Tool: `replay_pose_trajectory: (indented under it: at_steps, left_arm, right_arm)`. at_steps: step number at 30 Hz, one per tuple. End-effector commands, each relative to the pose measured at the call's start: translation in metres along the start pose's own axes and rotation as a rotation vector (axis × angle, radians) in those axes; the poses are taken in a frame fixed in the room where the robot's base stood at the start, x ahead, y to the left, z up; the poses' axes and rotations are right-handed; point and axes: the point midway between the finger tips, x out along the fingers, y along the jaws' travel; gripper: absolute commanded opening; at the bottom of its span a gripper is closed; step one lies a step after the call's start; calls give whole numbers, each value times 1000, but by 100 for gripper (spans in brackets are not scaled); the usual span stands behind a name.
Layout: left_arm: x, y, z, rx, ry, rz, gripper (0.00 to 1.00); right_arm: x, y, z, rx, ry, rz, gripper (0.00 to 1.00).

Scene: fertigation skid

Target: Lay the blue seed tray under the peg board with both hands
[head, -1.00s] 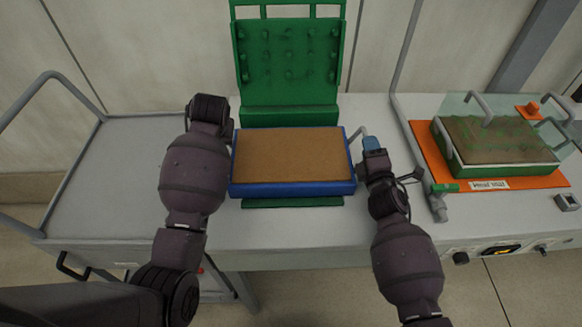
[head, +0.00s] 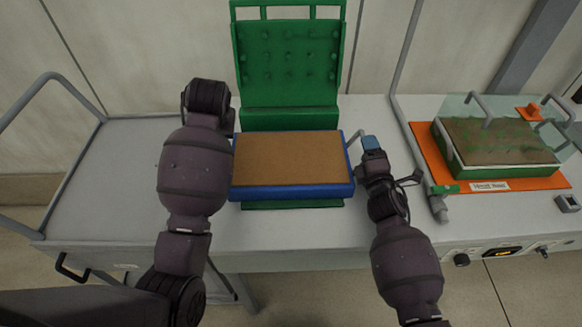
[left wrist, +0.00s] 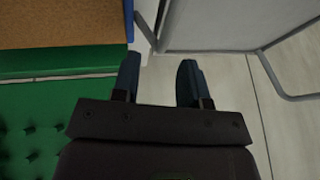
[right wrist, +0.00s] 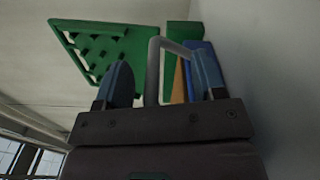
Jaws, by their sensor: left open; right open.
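The blue seed tray (head: 300,192), filled with brown material, rests level on the green base in front of the upright green peg board (head: 290,60). A grey handle (head: 354,137) shows at its right side. My right gripper (head: 371,145) is open beside the tray's right end. In the right wrist view the handle (right wrist: 153,75) appears between its spread fingers (right wrist: 162,82); contact cannot be told. My left gripper (left wrist: 158,78) is open and empty, past the tray's left end. The tray (left wrist: 130,20) lies apart from its fingers there. In the head view my left arm hides those fingers.
A grey trolley (head: 110,180) with a tubular rail stands at left. The white bench top (head: 270,225) is clear in front.

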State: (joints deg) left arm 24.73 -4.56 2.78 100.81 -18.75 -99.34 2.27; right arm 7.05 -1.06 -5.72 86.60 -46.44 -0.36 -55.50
Motion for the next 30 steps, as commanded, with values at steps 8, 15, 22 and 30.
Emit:
replay_pose_trajectory:
  at_steps: [8, 15, 22, 30]
  left_arm:
    - [-44, 1, -1, 0, 3, 1, 40]
    - [-56, 1, 0, 1, 0, 2, 40]
    - [-57, 1, 0, 1, 0, 1, 40]
    - [-56, 1, 0, 1, 0, 1, 40]
  right_arm:
    - [0, 0, 0, -1, 0, -1, 63]
    - [-3, -1, 0, -1, -1, -1, 63]
    - [-28, -1, 1, -2, 0, -2, 63]
    - [-75, -1, 0, -1, -1, -2, 63]
